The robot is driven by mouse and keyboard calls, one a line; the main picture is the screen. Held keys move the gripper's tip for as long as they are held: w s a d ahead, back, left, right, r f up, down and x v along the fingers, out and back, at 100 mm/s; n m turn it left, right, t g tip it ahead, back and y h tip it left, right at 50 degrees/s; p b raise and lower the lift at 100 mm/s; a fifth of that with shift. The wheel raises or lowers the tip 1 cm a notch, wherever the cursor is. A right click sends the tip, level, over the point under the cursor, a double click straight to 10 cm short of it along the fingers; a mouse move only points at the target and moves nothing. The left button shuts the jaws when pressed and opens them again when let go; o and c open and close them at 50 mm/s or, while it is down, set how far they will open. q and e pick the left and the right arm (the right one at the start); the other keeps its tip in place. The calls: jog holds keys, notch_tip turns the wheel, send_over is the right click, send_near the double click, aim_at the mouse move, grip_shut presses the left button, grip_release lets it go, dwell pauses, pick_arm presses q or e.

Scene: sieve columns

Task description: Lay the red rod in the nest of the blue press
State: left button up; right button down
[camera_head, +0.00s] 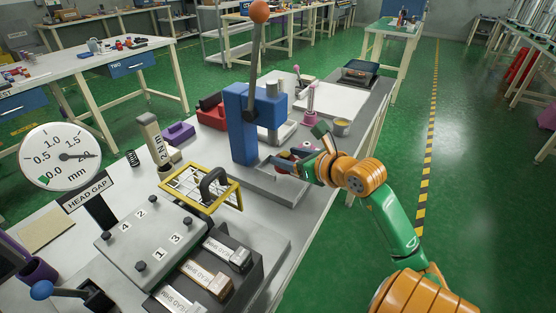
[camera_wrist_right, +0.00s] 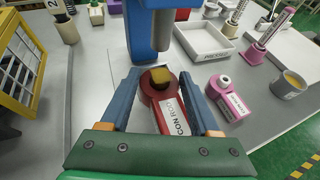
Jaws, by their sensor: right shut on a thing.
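The blue press (camera_head: 243,125) stands on the bench with its orange-knobbed lever (camera_head: 255,50) upright. It also shows at the top of the right wrist view (camera_wrist_right: 143,38), with its grey ram (camera_wrist_right: 188,18) beside it. My right gripper (camera_wrist_right: 160,82) is shut on the red rod (camera_wrist_right: 152,97), one blue finger on each side. The rod has a white "CON ROD" label and a brass-coloured piece in its far end. In the head view the right gripper (camera_head: 288,163) is low at the press's front right, largely hiding the rod. I cannot tell whether the rod touches the nest, which is hidden. My left gripper is not in view.
A pink labelled part (camera_wrist_right: 231,97), a pale tray (camera_wrist_right: 205,42) and a grey cup (camera_wrist_right: 288,84) lie right of the gripper. A yellow-framed rack (camera_head: 200,187) stands left of the press. Metal blocks (camera_head: 205,280) and a dial (camera_head: 61,157) are nearer.

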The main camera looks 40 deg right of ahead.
aim_at(279, 154)
jog(key=w, duration=0.4)
jog(key=shift+d, duration=0.2)
notch_tip(279, 154, down, 4)
jog(key=shift+r, duration=0.25)
jog(key=shift+c, duration=0.6)
grip_release()
jog(key=shift+r, duration=0.1)
jog(key=v, duration=1.2)
